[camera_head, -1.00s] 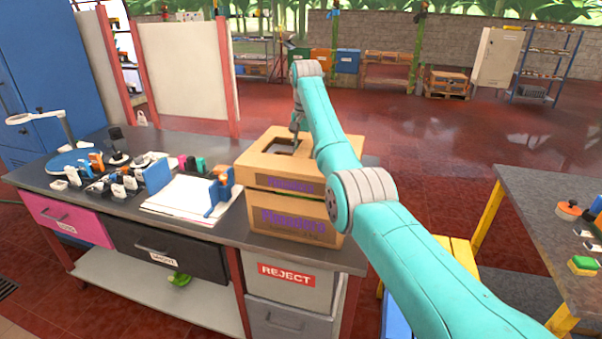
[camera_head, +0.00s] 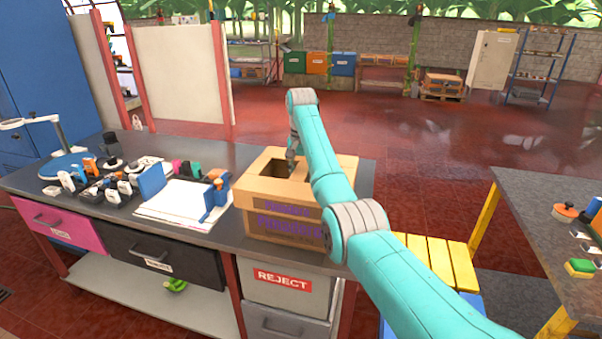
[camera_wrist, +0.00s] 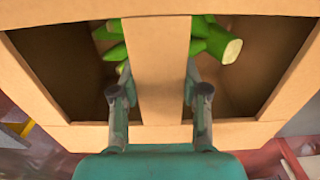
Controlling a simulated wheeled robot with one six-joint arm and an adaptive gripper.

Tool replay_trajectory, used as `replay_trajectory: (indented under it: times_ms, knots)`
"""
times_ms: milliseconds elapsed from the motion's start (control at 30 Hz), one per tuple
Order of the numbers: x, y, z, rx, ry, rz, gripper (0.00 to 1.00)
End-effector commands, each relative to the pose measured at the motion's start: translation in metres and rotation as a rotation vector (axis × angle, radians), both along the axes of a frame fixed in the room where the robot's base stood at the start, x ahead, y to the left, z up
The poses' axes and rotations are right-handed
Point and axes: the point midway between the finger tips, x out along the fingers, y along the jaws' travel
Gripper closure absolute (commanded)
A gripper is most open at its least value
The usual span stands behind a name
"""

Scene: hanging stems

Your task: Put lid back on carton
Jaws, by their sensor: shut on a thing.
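The cardboard lid (camera_head: 272,197) has two openings with a bar between them and purple print on its front. It sits over the top of the matching carton (camera_head: 285,240) on the bench, level and lined up. I cannot tell whether it is fully down. My gripper (camera_wrist: 160,90) is shut on the lid's middle bar (camera_wrist: 158,50), one finger on each side. Cut green stems (camera_wrist: 218,42) show through the lid's openings in the wrist view.
The carton stands at the right end of the dark bench (camera_head: 345,180). A white board (camera_head: 178,207) with a blue bracket (camera_head: 214,195) lies to its left, beside several small parts. A drawer marked REJECT (camera_head: 285,285) is below. A yellow stool (camera_head: 435,260) stands right.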

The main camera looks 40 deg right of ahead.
Motion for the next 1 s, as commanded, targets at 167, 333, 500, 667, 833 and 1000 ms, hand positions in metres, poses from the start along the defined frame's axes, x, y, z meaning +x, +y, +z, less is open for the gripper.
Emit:
replay_trajectory:
  times_ms: [167, 333, 500, 667, 833, 1000]
  knots:
    - [0.0, 0.0, -0.004, 0.0, 0.0, 0.0, 1.0]
    - [0.0, 0.0, -0.008, 0.0, 0.0, 0.0, 1.0]
    - [0.0, 0.0, -0.009, 0.0, 0.0, 0.0, 0.35]
    - [0.0, 0.0, -0.009, 0.0, 0.0, 0.0, 0.3]
    - [0.0, 0.0, -0.008, 0.0, 0.0, 0.0, 0.3]
    - [0.001, 0.0, 0.005, -0.002, -0.003, 0.0, 0.3]
